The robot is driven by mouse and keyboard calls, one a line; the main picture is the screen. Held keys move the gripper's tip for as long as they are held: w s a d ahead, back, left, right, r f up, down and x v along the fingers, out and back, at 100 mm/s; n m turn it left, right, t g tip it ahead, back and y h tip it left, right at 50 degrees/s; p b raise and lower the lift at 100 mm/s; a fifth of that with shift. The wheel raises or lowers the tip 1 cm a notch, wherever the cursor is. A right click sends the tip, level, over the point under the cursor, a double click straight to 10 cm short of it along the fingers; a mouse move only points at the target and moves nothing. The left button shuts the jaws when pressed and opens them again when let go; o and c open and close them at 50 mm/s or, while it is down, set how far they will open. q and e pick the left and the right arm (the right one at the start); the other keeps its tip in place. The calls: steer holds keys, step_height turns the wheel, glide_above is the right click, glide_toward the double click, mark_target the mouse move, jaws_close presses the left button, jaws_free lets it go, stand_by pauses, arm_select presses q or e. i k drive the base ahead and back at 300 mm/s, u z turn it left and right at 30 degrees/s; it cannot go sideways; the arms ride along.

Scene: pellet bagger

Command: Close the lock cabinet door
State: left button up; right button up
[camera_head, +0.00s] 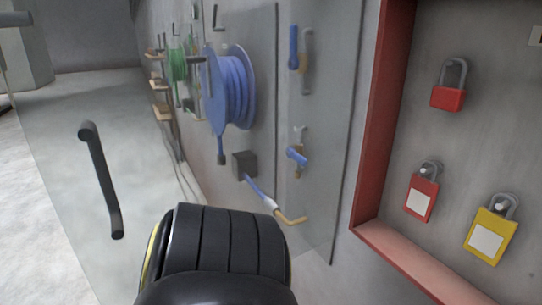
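The lock cabinet (374,130) is at the right, with a red frame and a grey back panel. Two red padlocks (448,97) and a yellow padlock (490,236) hang inside, in plain view. A clear, see-through door panel (60,150) with a black bar handle (101,180) extends to the left of the cabinet; it looks swung open, and the cabinet front is uncovered. A black rounded link of my arm fills the bottom middle and hides part of the panel. Neither gripper shows, and I see no contact with the handle.
Behind the clear panel, a blue hose reel (230,88), a green reel (178,65) and small shelves are on the wall. A blue hose with a brass-coloured nozzle (291,219) hangs beside the cabinet. Pale floor shows at the far left.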

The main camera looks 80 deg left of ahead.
mark_target(88, 133)
steer(key=u, duration=0.55)
steer(key=k, duration=1.25)
steer(key=z, duration=2.05)
steer(key=k, duration=2.15)
steer(key=u, duration=1.6)
steer(key=i, duration=1.65)
steer(key=z, duration=0.2)
